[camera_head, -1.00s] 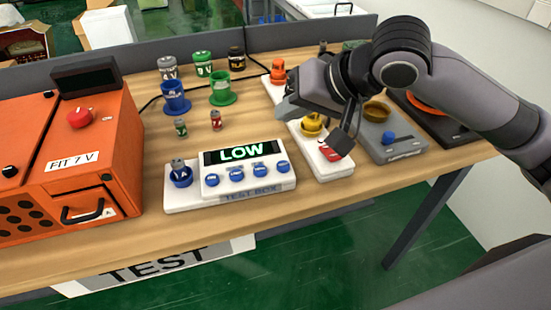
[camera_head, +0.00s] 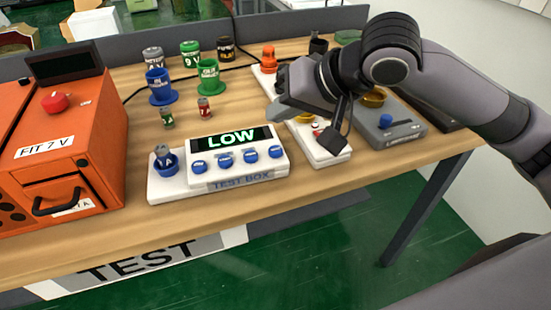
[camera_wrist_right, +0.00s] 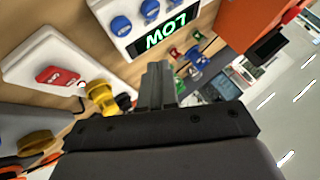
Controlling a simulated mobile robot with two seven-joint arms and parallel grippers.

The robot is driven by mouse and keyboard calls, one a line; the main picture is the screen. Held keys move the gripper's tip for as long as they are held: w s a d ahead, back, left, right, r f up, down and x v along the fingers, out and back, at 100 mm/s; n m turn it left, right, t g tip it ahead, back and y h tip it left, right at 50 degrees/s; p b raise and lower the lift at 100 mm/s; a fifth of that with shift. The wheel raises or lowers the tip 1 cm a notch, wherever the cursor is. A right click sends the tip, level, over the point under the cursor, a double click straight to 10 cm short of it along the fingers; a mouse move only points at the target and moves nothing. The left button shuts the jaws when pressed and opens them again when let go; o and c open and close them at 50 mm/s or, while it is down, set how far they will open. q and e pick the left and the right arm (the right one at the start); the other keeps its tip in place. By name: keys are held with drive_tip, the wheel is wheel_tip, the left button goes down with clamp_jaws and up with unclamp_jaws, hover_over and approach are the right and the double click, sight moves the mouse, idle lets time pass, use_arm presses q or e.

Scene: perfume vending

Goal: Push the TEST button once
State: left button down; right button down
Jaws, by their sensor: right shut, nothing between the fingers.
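The white TEST BOX (camera_head: 281,167) stands near the front of the wooden table, its display (camera_head: 228,137) reading LOW. A row of several blue buttons (camera_head: 224,160) lies below the display; their small labels are not readable, so I cannot tell which says TEST. A grey battery (camera_head: 163,156) stands in the blue cup at the box's left end. My right gripper (camera_head: 276,110) is shut and empty, above and behind the box's right side, apart from the buttons. In the right wrist view its closed fingers (camera_wrist_right: 158,85) point toward the display side. My left gripper is not in view.
A white panel with a red switch (camera_wrist_right: 58,77) and a yellow button (camera_wrist_right: 101,96) lies right of the box. An orange FIT 7 V machine (camera_head: 95,150) stands at the left. Small batteries (camera_head: 204,107) and coloured cups (camera_head: 159,88) stand behind the box.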

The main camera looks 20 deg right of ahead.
sight(281, 151)
wheel_tip(281, 151, down, 2)
drive_tip(key=shift+f+b, duration=0.25)
drive_tip(key=shift+b, duration=0.65)
drive_tip(key=shift+f, duration=0.95)
idle(0.4)
drive_tip(key=shift+f, duration=0.25)
drive_tip(key=shift+f, duration=0.15)
